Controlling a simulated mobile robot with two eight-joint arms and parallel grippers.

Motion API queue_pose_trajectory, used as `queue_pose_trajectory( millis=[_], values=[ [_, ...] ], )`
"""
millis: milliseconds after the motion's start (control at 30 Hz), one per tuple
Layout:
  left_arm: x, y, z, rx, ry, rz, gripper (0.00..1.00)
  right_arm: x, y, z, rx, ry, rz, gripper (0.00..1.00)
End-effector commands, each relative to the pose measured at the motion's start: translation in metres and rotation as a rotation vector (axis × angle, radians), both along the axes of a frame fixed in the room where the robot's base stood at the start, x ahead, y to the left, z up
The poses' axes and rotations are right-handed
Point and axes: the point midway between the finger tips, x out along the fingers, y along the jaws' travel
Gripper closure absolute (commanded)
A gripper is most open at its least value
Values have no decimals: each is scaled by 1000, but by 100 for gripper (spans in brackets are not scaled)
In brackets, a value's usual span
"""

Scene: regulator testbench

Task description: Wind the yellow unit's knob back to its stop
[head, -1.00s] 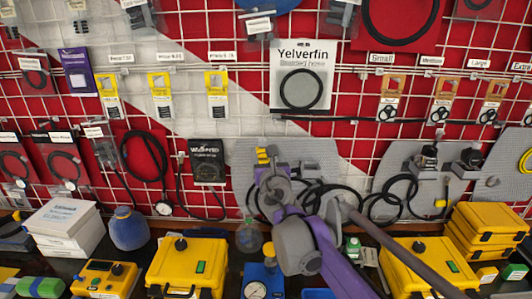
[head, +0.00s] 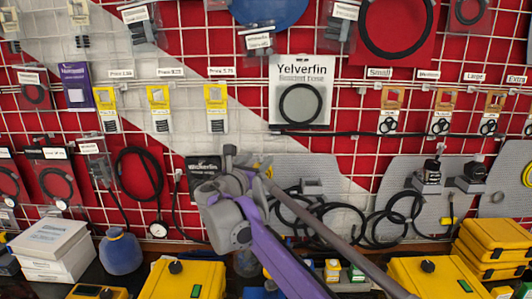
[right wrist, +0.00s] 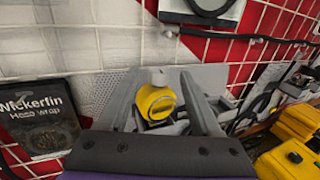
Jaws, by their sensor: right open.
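The yellow unit's round knob (right wrist: 155,101) shows in the right wrist view, in front of a grey perforated panel (right wrist: 112,90). My right gripper (right wrist: 168,84) is open, with one finger on each side of the knob in that picture. I cannot tell whether the fingers touch it. In the head view my right gripper (head: 243,160) is in front of the wall at the left part of the grey panel. Only a little yellow (head: 264,166) shows beside it; the rest of the unit is hidden. My left gripper is not in view.
Black hoses (head: 310,218) hang in loops right of my arm. More dark units (head: 431,172) are mounted on the right panel. Yellow cases (head: 188,282) with black knobs and a blue bottle (head: 122,252) stand on the bench below. A packet (right wrist: 38,117) hangs left of the gripper.

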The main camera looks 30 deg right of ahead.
Motion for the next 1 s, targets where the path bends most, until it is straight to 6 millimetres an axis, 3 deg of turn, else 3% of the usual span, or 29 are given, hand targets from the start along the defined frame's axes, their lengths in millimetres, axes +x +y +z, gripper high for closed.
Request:
queue_pose_trajectory(
  millis=[100, 333, 767, 1000],
  values=[
    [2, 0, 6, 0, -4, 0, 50, 15, -21, 2, -1, -2, -3, 35],
    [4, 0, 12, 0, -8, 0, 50, 36, -46, 2, -1, -2, -1, 35],
    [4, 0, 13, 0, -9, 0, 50, 42, -54, 0, 0, -1, 2, 35],
    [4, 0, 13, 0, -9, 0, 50, 42, -53, 0, 0, -1, 2, 78]
  ],
)
